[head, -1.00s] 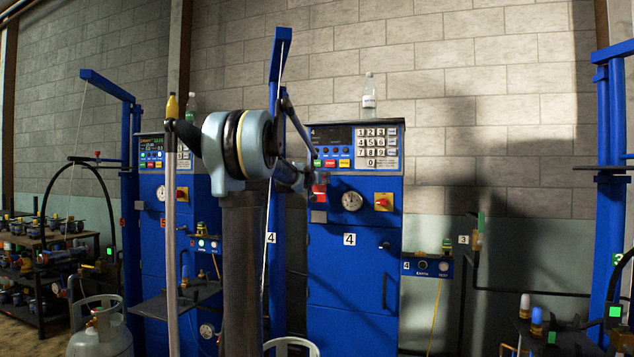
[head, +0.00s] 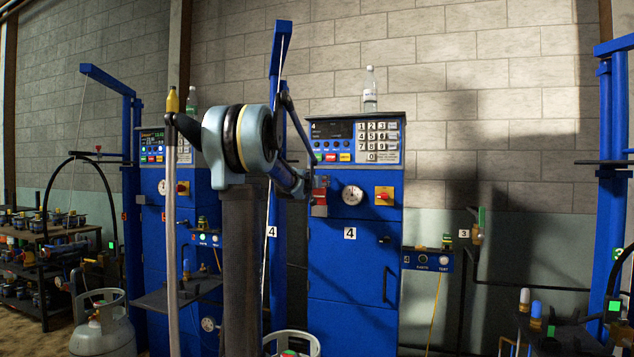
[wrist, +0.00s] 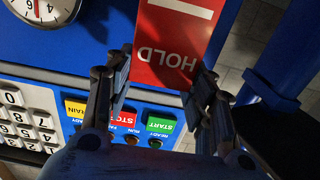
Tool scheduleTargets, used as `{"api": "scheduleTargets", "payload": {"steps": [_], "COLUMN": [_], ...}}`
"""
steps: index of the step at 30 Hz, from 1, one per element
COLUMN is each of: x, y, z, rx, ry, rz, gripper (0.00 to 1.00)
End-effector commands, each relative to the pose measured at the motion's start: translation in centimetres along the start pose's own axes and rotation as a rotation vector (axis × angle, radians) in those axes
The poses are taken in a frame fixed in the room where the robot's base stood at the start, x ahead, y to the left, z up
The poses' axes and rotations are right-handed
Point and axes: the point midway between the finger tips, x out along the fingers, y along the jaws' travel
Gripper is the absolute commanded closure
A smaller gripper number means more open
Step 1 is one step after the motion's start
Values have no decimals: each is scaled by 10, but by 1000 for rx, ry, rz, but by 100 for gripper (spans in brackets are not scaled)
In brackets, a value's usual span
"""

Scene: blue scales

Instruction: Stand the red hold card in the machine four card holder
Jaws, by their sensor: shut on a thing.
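The red hold card (wrist: 172,45) is between my gripper's fingertips (wrist: 160,80) in the wrist view, with its HOLD lettering nearest the fingers. Its other end runs out of the picture's top edge. My gripper is shut on it. In the head view the red card (head: 320,196) shows at the left front of blue machine four (head: 350,265), left of its dial. The small grey card holder (head: 319,211) is just below the card there. I cannot tell whether the card's lower end is inside the holder or in front of it.
The keypad (head: 378,141), coloured buttons (wrist: 120,118) and round gauge (head: 352,195) are close to my gripper. A blue post (head: 277,220) stands left of machine four. A clear bottle (head: 370,90) stands on top of the machine.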

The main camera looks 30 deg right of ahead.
Motion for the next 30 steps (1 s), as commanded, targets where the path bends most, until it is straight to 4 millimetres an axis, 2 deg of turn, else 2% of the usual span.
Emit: {"api": "scheduleTargets", "payload": {"steps": [15, 30], "x": [0, 0], "y": [0, 0], "z": [22, 26], "rx": [0, 0], "ry": [0, 0], "rz": [0, 0], "gripper": [72, 72]}}
